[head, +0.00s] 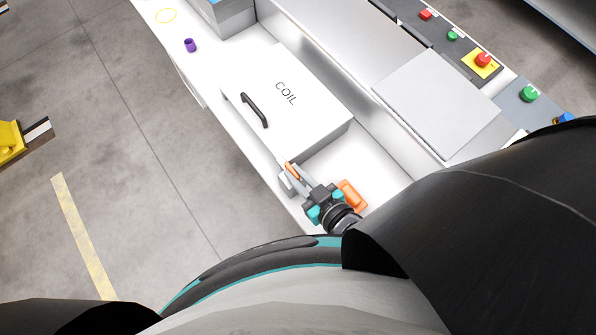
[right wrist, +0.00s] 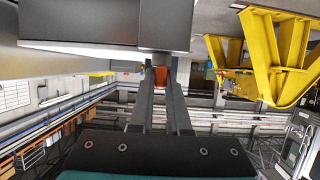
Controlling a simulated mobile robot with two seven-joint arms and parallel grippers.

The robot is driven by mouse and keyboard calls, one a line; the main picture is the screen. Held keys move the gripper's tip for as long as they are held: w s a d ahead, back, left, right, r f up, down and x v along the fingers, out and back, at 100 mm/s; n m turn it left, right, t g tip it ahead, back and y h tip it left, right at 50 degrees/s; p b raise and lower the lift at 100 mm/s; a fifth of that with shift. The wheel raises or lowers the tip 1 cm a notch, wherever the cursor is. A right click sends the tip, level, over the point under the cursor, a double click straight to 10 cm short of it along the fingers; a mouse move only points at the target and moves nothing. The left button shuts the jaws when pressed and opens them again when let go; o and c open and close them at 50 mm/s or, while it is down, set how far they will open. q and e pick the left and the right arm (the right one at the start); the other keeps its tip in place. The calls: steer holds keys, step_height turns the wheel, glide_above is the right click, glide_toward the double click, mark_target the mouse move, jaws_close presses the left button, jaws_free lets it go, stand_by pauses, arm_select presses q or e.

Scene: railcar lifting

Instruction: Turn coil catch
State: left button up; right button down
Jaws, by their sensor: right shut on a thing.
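The white coil box (head: 305,115) carries the word COIL and a black handle (head: 254,110) on its top. A small orange catch (head: 291,171) shows at the box's near edge. My right gripper (head: 293,177) is shut on this catch. In the right wrist view the orange catch (right wrist: 161,75) shows between the fingertips, just under a dark grey overhanging body (right wrist: 105,30). Much of the catch is hidden by the fingers, so its exact turn angle cannot be told. My left gripper is not in view.
An orange piece (head: 351,196) lies right beside my right gripper. A purple cup (head: 190,45) stands on the white ledge at the upper left. A control panel with a red button (head: 482,60) runs along the upper right. The floor at left is mostly free.

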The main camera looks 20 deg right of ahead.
steer(key=shift+w+a+r+m+t+h, duration=0.2)
steer(key=shift+r+m+t+h, duration=0.1)
steer(key=shift+m+h, duration=0.25)
steer(key=c, duration=1.3)
jaws_free()
steer(key=o, duration=0.4)
steer(key=shift+s+d+f, duration=0.1)
steer(key=shift+s+f, duration=0.05)
steer(key=shift+f, duration=0.05)
steer(key=v, duration=1.5)
steer(key=shift+r, duration=0.1)
